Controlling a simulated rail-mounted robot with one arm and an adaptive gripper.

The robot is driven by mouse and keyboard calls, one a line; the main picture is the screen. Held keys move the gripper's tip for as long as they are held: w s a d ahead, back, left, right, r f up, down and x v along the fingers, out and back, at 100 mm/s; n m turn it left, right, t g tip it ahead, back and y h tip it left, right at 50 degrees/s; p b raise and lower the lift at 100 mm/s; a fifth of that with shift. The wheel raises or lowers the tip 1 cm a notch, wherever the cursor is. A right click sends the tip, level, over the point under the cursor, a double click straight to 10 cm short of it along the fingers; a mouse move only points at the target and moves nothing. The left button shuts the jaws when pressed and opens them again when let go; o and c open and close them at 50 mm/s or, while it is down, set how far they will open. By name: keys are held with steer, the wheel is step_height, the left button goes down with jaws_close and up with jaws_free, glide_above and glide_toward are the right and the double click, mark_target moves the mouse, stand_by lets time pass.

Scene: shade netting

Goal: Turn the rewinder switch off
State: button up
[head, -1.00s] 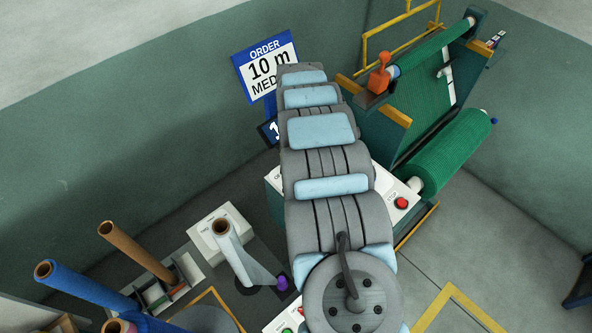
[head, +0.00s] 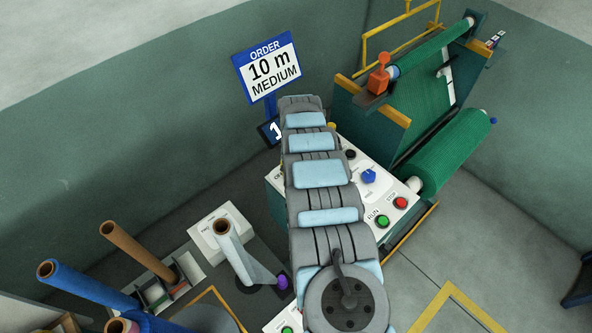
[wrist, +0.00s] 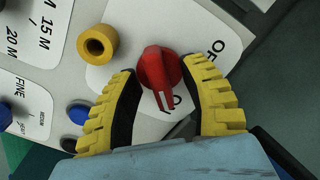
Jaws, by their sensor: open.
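A red rotary switch (wrist: 156,76) with a white pointer line sits on a white label plate in the wrist view. Its pointer line is toward the bottom of the picture. Part of the word "OFF" shows to its upper right, and another label below it is mostly hidden. My gripper (wrist: 160,68) is open, with its yellow-and-black fingers on either side of the switch. I cannot tell whether they touch it. In the head view my arm hides the switch and my gripper; part of the control console (head: 273,181) shows.
A yellow ring-shaped part (wrist: 97,44) stands beside the switch, close to the left finger. The console also bears a blue knob (head: 369,176), a green run button (head: 382,221) and a red stop button (head: 400,202).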

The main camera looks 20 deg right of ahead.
stand_by(0.3)
jaws_close()
